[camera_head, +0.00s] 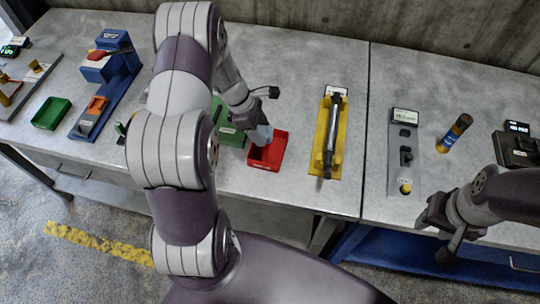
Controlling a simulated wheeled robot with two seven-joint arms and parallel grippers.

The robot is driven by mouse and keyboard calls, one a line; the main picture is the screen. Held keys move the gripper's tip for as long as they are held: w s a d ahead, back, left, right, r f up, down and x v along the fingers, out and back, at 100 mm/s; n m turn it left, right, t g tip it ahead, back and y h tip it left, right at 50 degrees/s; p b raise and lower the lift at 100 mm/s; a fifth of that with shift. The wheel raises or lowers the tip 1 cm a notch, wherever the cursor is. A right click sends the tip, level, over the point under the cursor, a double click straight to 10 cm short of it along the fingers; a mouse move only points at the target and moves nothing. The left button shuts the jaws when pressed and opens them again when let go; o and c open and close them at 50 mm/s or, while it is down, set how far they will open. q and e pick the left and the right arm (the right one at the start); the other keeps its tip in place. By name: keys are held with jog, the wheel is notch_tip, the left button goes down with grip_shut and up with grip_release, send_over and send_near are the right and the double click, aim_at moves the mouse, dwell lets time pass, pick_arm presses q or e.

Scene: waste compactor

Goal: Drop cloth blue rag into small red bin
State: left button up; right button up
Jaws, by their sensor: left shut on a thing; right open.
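The small red bin (278,151) sits on the workbench near its front edge, a little left of the middle of the picture. My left gripper (258,130) points down over the bin's left back part. It is shut on a pale blue cloth rag (262,136), which hangs at the bin's left back corner. Whether the rag touches the bin cannot be told. My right gripper (440,228) is open and empty, in front of the bench's front edge at the right.
A yellow holder (320,165) with a dark cylinder stands right of the bin. A green block (233,138) stands behind my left arm. Further right are a grey panel (402,180) and an upright blue-and-yellow cylinder (453,134). A green tray (51,113) lies far left.

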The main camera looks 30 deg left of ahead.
pick_arm(q)
jog(key=shift+f, duration=0.35)
jog(key=o, duration=1.2)
jog(key=shift+c, duration=0.2)
jog(key=b+v, duration=0.1)
jog(key=v, duration=1.1)
jog(key=shift+r, duration=0.4)
